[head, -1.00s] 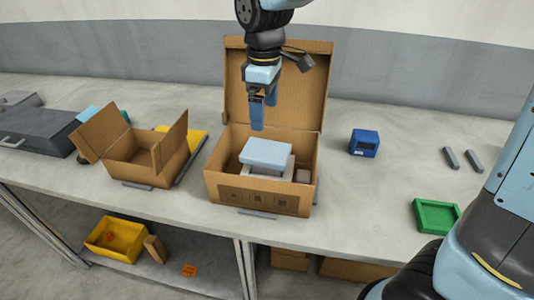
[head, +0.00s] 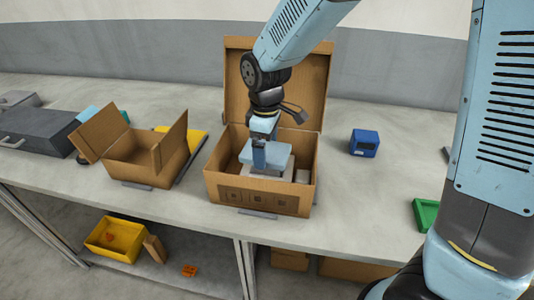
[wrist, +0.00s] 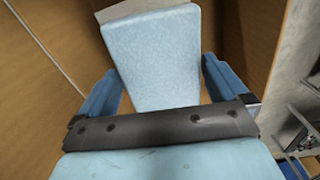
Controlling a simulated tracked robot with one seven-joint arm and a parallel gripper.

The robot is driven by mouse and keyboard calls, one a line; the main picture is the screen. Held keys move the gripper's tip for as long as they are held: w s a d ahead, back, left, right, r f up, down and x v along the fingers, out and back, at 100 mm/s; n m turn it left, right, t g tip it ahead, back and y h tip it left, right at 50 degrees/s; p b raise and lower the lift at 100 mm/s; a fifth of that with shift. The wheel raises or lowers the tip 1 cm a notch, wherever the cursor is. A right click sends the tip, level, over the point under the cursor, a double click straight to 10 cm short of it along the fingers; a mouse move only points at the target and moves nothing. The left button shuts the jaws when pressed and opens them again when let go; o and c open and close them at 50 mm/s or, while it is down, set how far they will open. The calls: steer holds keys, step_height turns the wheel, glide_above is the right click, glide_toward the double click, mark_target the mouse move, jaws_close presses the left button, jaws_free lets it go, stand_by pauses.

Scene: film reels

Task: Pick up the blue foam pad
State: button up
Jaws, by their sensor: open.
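The blue foam pad (head: 277,158) is a pale blue block lying on a white item inside the open cardboard box (head: 258,196). My gripper (head: 265,160) is down in the box at the pad, open, with its blue fingers pointing down. In the wrist view the pad (wrist: 155,60) lies between the two fingers (wrist: 160,85), one on each side. Small gaps seem to show between the pad and the fingers. In the head view the gripper hides part of the pad.
The box's raised lid stands behind my gripper and its walls surround it closely. A grey item (head: 302,176) sits in the box's right side. A smaller open carton (head: 135,168) stands left, a blue device (head: 364,143) right, and a green tray (head: 426,214) farther right.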

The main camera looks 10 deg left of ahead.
steer(key=shift+f, duration=0.2)
steer(key=shift+c, duration=0.5)
steer(key=c, duration=0.6)
steer(key=shift+r, duration=0.1)
